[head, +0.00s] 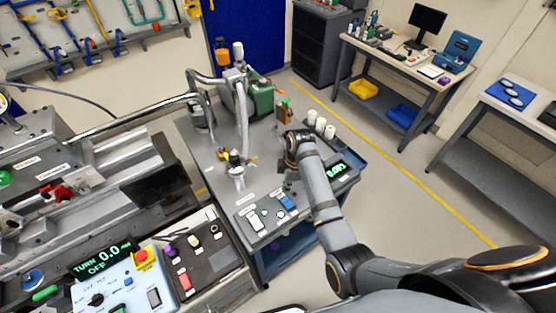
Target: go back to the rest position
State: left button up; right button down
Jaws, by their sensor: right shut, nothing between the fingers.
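My right arm comes in from the lower right and reaches over the grey cart (202,150). My right gripper (288,184) points down above the cart's right part, close to a small control panel with a blue switch (288,202) and a white switch (256,221). The gripper is shut and empty, though its fingertips are small and partly covered by my wrist. I cannot tell whether it touches the panel. My left gripper is not in view.
A green display (337,169) and white cylinders (320,125) stand near my right arm. A green pump (260,98) with hoses stands at the cart's back. A control box (120,283) with a red button is lower left. Open floor (385,200) lies to the right.

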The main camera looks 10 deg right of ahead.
jog(key=s+d+m, duration=0.1)
jog(key=s+d+f+m, duration=0.1)
jog(key=s+m, duration=0.1)
jog(key=shift+s+d+f+h, duration=0.2)
jog(key=shift+s+d+h, duration=0.1)
jog(key=shift+d, duration=0.1)
jog(key=s+d+r+m+t+h, duration=0.1)
jog(key=s+d+r+m+t, duration=0.15)
jog(key=s+m, duration=0.45)
jog(key=s+d+r+m+t+h, duration=0.1)
jog(key=s+d+r+m, duration=0.35)
jog(key=s, duration=0.45)
jog(key=s+d+f+g+b, duration=0.15)
jog(key=f+b, duration=0.25)
jog(key=f, duration=1.5)
jog(key=s+d+f+b, duration=0.15)
jog(key=f+b, duration=0.25)
jog(key=f, duration=1.5)
jog(key=s+f+m+g+b, duration=0.1)
jog(key=s+f+b, duration=0.4)
jog(key=s+f, duration=1.2)
jog(key=shift+s+f, duration=0.4)
